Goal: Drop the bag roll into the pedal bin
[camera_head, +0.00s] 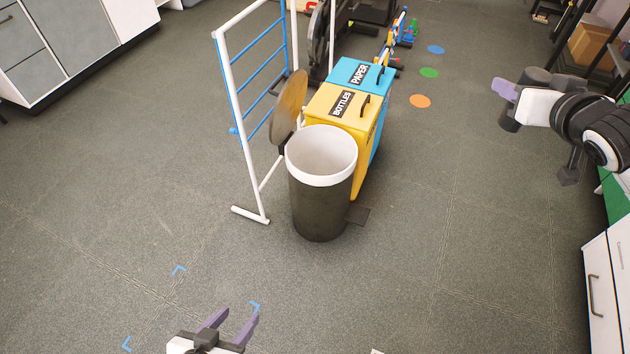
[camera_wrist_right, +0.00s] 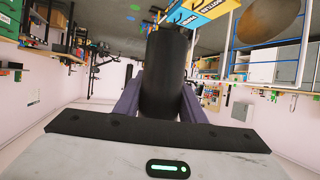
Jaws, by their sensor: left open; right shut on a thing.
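The pedal bin (camera_head: 322,205) stands on the floor at the middle of the head view. It is dark with a white rim, and its round lid (camera_head: 289,105) is tilted up and open at the back left. My right gripper (camera_head: 508,100) is at the right of the head view, well to the right of the bin, shut on the dark bag roll (camera_head: 510,124). In the right wrist view the black roll (camera_wrist_right: 165,70) sits between the two purple fingers. My left gripper (camera_head: 232,318) is open and empty at the bottom.
A yellow BOTTLES box (camera_head: 370,133) and a blue PAPER box (camera_head: 379,92) stand right behind the bin. A white-and-blue rack (camera_head: 241,120) stands at its left. White drawers (camera_head: 604,290) are at the lower right. Floor between bin and right arm is clear.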

